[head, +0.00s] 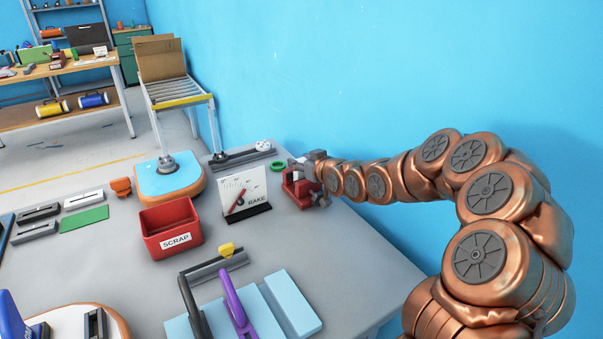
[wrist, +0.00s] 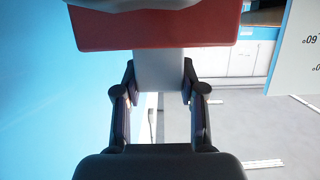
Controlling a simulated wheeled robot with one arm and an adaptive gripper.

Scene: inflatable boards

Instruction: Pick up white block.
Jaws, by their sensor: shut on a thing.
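My gripper (wrist: 160,88) is shut on a pale white block (wrist: 158,68), with one dark finger against each side in the wrist view. The block's upper end in that view meets or passes behind a red body (wrist: 150,30); I cannot tell whether they touch. In the head view my gripper (head: 317,157) is at the far end of the table by the blue wall, at a red vise-like fixture (head: 299,188). A small pale piece shows there, but the block is mostly hidden and hard to make out.
A white gauge board (head: 242,190) stands just left of the red fixture. A green ring (head: 278,166) lies close by. A red scrap bin (head: 172,230) and a blue-topped pad (head: 168,182) stand farther left. The blue wall (head: 400,80) is close behind my arm.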

